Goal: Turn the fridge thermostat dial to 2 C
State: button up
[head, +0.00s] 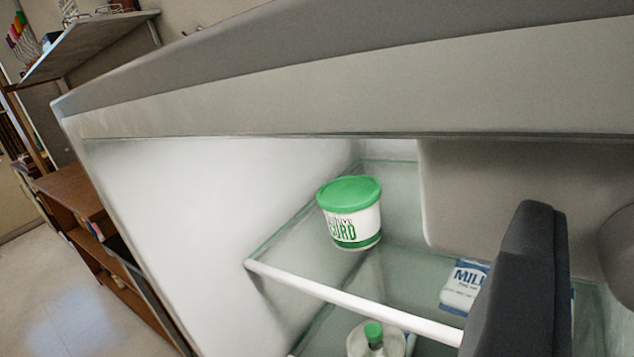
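The open fridge (330,100) fills most of the view, tilted, with its top edge across the upper part. A plain grey-beige housing (500,190) hangs inside at the upper right. A rounded grey part (617,250) is cut off by the right edge; it may be the thermostat dial, but no marks or pointer show on it. One dark finger of my gripper (525,275) stands at the lower right, in front of the housing and left of the rounded part. I cannot tell whether it touches anything. The other finger is not visible.
A curd tub (351,213) with a green lid stands on the glass shelf (345,296). A milk carton (464,286) is partly behind my finger. A green-capped bottle (374,338) is below the shelf's front bar. Wooden shelving (75,205) and open floor lie left.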

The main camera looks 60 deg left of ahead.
jog(key=v, duration=1.3)
jog(key=shift+s, duration=0.4)
jog(key=shift+d, duration=0.1)
